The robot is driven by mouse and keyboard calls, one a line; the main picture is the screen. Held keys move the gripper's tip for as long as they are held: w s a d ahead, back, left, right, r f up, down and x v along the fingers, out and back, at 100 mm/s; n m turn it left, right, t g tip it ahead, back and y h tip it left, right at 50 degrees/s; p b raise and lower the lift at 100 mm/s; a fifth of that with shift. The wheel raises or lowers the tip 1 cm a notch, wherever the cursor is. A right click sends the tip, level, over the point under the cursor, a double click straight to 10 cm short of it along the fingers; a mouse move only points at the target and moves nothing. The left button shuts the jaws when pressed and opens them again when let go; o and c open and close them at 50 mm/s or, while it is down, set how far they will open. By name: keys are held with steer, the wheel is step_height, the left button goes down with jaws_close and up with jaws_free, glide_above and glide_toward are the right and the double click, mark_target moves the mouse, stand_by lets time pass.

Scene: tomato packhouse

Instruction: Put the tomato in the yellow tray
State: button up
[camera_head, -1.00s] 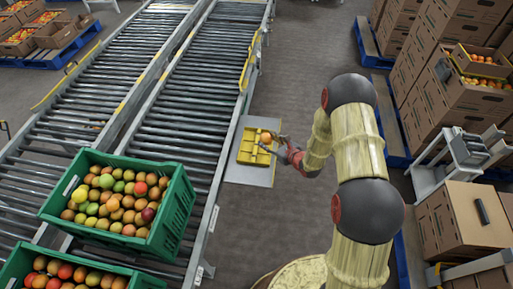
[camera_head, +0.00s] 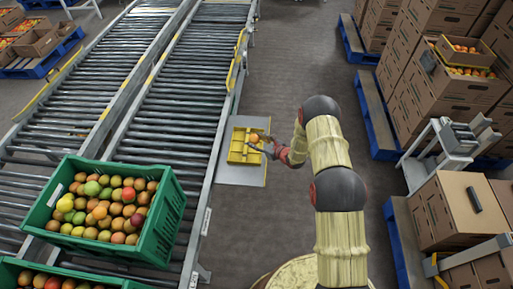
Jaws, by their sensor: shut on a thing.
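An orange-red tomato (camera_head: 254,138) shows at the tips of my gripper (camera_head: 257,144). My gripper is shut on it. The yellow tray (camera_head: 238,156) lies on a grey side shelf beside the roller conveyor. The tomato and the fingertips appear over the right part of the tray. From this high view I cannot tell how far the tomato is above the tray floor, or whether it touches it. The fingers are small here and partly cover the tray's right side.
The grey shelf (camera_head: 235,178) adjoins the roller conveyor (camera_head: 170,118). A green crate (camera_head: 158,228) full of mixed tomatoes stands on the conveyor at lower left, with another below it. Stacked cardboard boxes (camera_head: 425,105) stand at the right. The floor between is clear.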

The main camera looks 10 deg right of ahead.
mark_target(257, 141)
steer(key=w+f, duration=0.1)
steer(key=w+d+f+b, duration=0.1)
steer(key=f, duration=0.1)
steer(key=w+f, duration=0.2)
steer(key=shift+d+f+b, duration=0.15)
steer(key=shift+f+b, duration=0.1)
steer(key=shift+b, duration=0.15)
steer(key=shift+f+b, duration=0.7)
steer(key=shift+f, duration=0.8)
steer(key=shift+f, duration=0.15)
steer(key=o, duration=0.8)
steer(key=shift+o, duration=0.6)
